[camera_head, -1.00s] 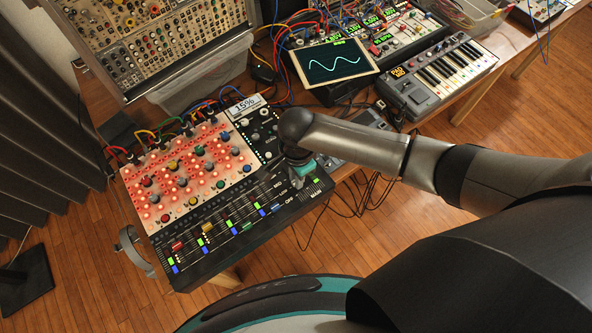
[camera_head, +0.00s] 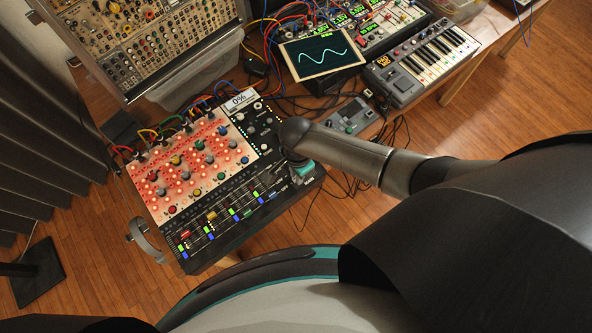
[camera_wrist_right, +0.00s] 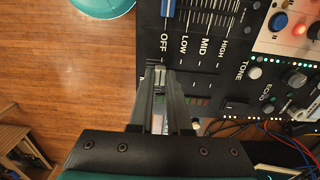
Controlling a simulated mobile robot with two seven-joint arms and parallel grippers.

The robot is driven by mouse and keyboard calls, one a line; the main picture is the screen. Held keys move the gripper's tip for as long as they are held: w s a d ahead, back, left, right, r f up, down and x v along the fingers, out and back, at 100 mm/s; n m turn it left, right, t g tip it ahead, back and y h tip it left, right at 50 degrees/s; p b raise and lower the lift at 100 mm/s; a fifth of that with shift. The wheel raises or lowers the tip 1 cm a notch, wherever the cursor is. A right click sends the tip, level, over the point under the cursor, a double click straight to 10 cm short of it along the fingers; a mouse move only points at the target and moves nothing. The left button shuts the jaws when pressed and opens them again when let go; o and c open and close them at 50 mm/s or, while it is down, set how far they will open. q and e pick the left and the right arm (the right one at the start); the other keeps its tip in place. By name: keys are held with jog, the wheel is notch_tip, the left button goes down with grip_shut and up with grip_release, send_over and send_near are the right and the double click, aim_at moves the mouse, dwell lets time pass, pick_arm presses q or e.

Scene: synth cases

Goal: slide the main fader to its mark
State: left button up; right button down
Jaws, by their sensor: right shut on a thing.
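The mixer (camera_head: 228,238) is a black fader panel with coloured caps and a red-lit knob section. My right gripper (camera_head: 302,172) is down at its right end, where the main fader is. The arm hides the fader cap and its mark in the head view. In the right wrist view my right gripper (camera_wrist_right: 166,72) has its narrow fingers close together, shut on the main fader beside the OFF label (camera_wrist_right: 164,43). The cap itself is barely visible there. The small display (camera_head: 241,100) appears to read 0%. My left gripper is not in view.
Patch cables (camera_head: 190,122) crowd the mixer's back edge. A screen with a wave (camera_head: 318,58) and a small keyboard (camera_head: 425,65) stand behind. Open floor lies in front.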

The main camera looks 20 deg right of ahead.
jog(key=c, duration=0.8)
grip_release()
jog(key=shift+s, duration=0.15)
jog(key=shift+c, duration=0.2)
notch_tip(320, 180, up, 15)
jog(key=p, duration=0.3)
jog(key=shift+p, duration=0.3)
jog(key=shift+r, duration=0.1)
